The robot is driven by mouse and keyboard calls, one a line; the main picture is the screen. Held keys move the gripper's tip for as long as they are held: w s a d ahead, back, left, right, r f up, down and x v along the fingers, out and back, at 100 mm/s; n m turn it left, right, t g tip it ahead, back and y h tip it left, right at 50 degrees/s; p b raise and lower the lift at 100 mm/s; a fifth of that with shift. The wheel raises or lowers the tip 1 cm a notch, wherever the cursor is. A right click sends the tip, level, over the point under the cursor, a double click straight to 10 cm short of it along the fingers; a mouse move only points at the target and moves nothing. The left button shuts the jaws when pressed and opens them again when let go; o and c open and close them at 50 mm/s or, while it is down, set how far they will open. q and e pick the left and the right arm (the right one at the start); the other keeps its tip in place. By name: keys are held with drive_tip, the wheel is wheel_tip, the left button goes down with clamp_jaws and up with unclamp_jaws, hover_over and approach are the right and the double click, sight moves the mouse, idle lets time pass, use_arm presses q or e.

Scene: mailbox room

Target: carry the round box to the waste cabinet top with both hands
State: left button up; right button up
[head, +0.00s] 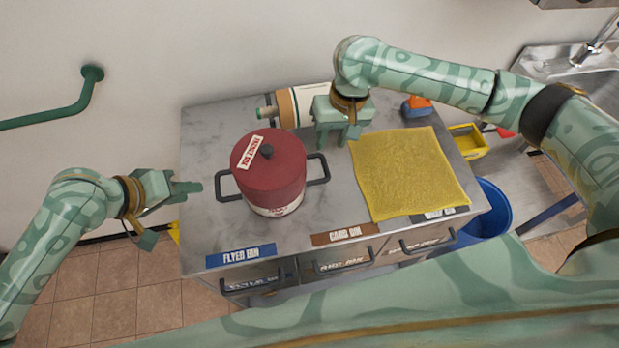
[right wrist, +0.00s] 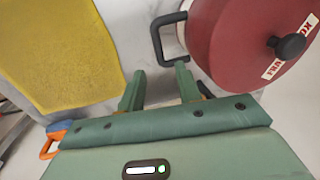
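The round box (head: 268,165) is dark red, with a lid knob, a white label and a black loop handle on each side. It stands upright on the grey waste cabinet top (head: 215,130). My left gripper (head: 195,187) is just left of the left handle (head: 228,186), apart from it; its finger opening cannot be made out. My right gripper (head: 337,138) is beyond and above the right handle (head: 318,168). In the right wrist view its fingers (right wrist: 158,90) are apart and empty, pointing towards the handle (right wrist: 168,38), which is not between them.
A yellow cloth (head: 405,172) covers the right part of the top. A cream and brown cylinder (head: 300,102) and an orange-blue item (head: 416,106) are at the back. A blue bin (head: 492,208) stands right of the cabinet. The top's left and front strips are clear.

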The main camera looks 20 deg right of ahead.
drive_tip(key=r, duration=0.3)
drive_tip(key=d+r, duration=0.1)
drive_tip(key=r, duration=0.1)
drive_tip(key=shift+r, duration=0.15)
idle(0.3)
